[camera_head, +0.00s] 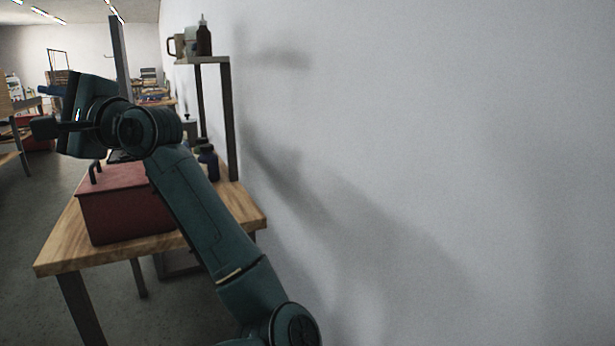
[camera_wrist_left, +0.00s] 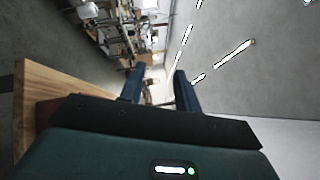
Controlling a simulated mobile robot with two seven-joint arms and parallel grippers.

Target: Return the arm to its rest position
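My left arm, dark teal, rises from the bottom of the head view and bends to the left at its wrist. My left gripper (camera_head: 42,108) is raised at the far left, above and beyond the near wooden table. In the left wrist view its two blue fingers (camera_wrist_left: 160,84) stand apart with nothing between them, so it is open and empty. It touches nothing that I can see. My right gripper is in neither view.
A wooden table (camera_head: 72,253) stands below the arm, with a red box (camera_head: 125,215) and a dark blue bottle (camera_head: 208,165) on it. A raised shelf (camera_head: 202,60) holds a brown bottle (camera_head: 204,40) and a mug. A bare wall (camera_head: 430,150) fills the right side.

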